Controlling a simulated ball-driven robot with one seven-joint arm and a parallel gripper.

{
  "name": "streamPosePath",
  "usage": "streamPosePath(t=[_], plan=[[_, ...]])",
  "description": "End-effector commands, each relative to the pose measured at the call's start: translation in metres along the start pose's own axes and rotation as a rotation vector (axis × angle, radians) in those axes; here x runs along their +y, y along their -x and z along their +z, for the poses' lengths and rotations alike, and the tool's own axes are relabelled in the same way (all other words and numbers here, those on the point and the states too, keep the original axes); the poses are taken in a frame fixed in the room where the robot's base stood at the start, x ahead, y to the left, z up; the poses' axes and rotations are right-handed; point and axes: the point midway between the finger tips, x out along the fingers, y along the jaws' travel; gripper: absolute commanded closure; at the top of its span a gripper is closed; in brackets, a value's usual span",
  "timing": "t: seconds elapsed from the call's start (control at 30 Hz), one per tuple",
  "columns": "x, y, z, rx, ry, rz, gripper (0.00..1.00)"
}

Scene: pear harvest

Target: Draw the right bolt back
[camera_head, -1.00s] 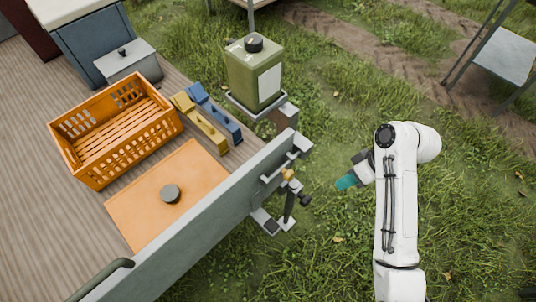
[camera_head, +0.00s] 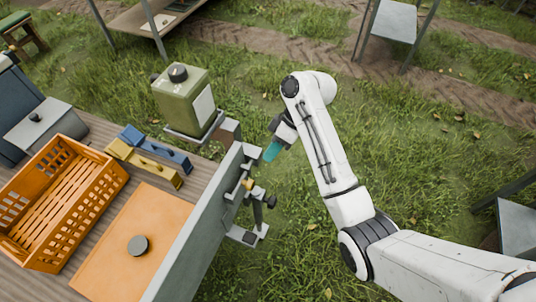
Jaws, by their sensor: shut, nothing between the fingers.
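The right bolt, with a yellow knob (camera_head: 248,184), sits on the outer face of the grey tailboard (camera_head: 196,236), near its far end. Its detail is too small to tell how far it is drawn. My gripper (camera_head: 272,151), with teal fingers, is shut and empty. In the picture it is up and to the right of the bolt, apart from it, over the grass. My white arm reaches in from the lower right.
A green canister (camera_head: 184,98) stands on a bracket at the tailboard's far corner. A step with a dark knob (camera_head: 271,202) juts out below the bolt. An orange crate (camera_head: 109,178), blue clamp (camera_head: 170,154) and yellow clamp (camera_head: 158,172) lie on the bed.

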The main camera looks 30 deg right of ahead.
Motion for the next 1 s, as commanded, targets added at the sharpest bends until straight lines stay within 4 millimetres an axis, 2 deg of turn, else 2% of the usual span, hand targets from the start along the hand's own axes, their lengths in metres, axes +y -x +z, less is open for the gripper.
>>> streamPosePath(t=[0.03,0.2,0.4,0.6,1.0], plan=[[0.000,-0.012,0.001,-0.002,0.000,-0.003,1.00],[-0.001,-0.040,0.000,-0.003,0.000,-0.003,1.00],[-0.001,-0.068,0.001,-0.002,-0.001,-0.002,1.00],[0.000,-0.079,0.000,-0.001,0.000,-0.001,1.00],[-0.003,-0.082,-0.002,0.000,0.001,0.000,1.00]])
